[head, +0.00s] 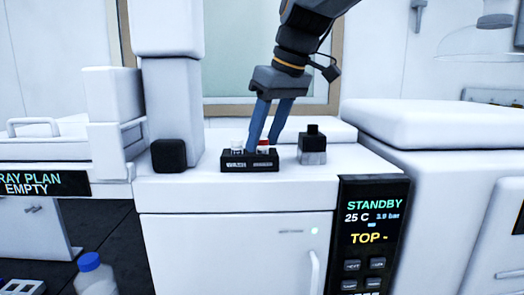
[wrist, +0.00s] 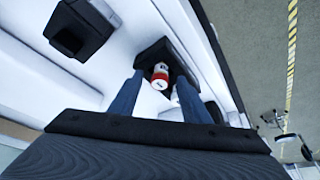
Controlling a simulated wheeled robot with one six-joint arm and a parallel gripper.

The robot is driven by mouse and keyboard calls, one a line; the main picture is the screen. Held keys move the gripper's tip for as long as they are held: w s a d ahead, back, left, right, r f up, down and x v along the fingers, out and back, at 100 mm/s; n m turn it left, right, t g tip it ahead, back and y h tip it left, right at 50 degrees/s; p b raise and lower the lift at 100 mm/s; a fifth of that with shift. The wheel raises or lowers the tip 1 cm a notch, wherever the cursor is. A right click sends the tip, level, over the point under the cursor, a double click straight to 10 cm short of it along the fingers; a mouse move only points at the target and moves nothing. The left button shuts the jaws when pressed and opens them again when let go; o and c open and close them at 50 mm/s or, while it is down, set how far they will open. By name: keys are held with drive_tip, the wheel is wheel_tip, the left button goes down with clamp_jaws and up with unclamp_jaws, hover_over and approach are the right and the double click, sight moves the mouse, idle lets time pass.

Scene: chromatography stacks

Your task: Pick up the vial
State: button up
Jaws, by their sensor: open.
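A vial with a red and white cap (head: 263,145) stands in a small black rack (head: 249,167) on the white instrument top. In the wrist view this vial (wrist: 160,77) shows between the fingertips, with the dark rack (wrist: 150,53) around it. A second, white-capped vial (head: 238,147) is at the rack's left in the head view. In the wrist view a white vial is partly hidden by the right finger. My gripper (head: 263,144) is open, its blue fingers pointing down over the rack. I cannot tell whether a finger touches the vial.
A black and grey block (head: 312,146) stands right of the rack, and a black rounded block (head: 168,156) stands to its left, before a white column (head: 172,105). A raised white housing (head: 425,125) is at the right. A status display (head: 371,225) is on the front.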

drive_tip(key=shift+c, duration=0.3)
clamp_jaws()
